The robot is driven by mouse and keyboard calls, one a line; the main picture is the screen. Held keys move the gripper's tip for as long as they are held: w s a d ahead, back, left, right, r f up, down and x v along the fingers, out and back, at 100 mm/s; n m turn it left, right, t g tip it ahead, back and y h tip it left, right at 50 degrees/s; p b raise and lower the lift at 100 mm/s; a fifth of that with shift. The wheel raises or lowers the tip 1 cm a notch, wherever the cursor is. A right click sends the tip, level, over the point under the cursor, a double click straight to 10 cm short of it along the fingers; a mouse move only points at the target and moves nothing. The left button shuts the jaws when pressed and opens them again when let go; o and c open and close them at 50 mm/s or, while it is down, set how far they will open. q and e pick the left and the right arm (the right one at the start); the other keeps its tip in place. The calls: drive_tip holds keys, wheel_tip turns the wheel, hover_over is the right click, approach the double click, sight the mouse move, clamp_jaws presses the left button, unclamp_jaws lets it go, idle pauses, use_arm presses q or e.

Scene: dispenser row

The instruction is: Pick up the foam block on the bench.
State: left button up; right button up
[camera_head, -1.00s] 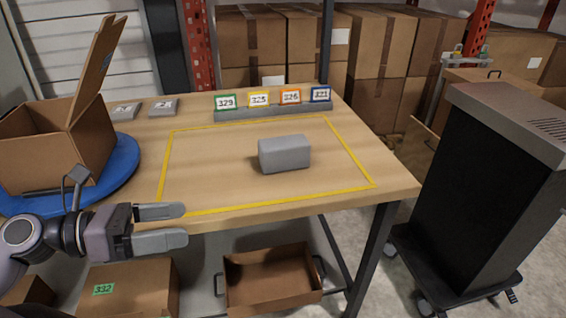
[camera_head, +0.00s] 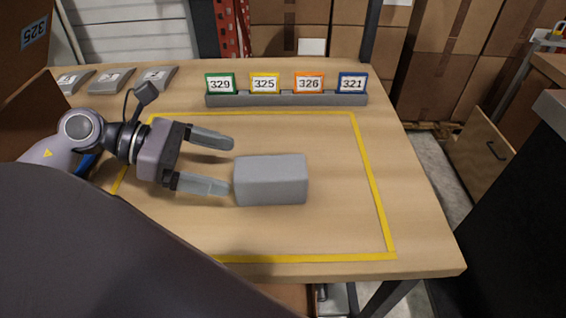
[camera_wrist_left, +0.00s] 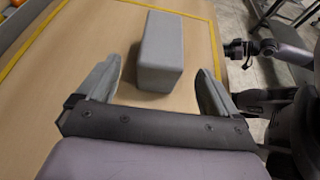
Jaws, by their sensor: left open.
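The grey foam block (camera_head: 270,180) lies on the wooden bench (camera_head: 330,235), inside the yellow outline. My left gripper (camera_head: 230,166) is open, its fingertips just left of the block and pointing toward it in the head view. In the left wrist view the block (camera_wrist_left: 161,52) stands ahead of and between the two open fingers (camera_wrist_left: 160,85), with nothing held. Whether the near fingertip touches the block's left end is hard to tell.
A grey rack (camera_head: 287,99) with numbered cards stands behind the outline. Grey wedge-shaped pieces (camera_head: 112,80) lie at the back left. An open cardboard box (camera_head: 22,70) is at the left edge. A dark cabinet (camera_head: 525,210) stands right of the bench. The outline's right part is clear.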

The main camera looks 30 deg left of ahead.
sight(240, 168)
use_arm(q)
drive_tip(key=shift+p+x, duration=0.3)
drive_tip(key=shift+x, duration=3.15)
drive_tip(key=shift+d+r, duration=0.1)
drive_tip(key=shift+r, duration=0.05)
drive_tip(key=c, duration=1)
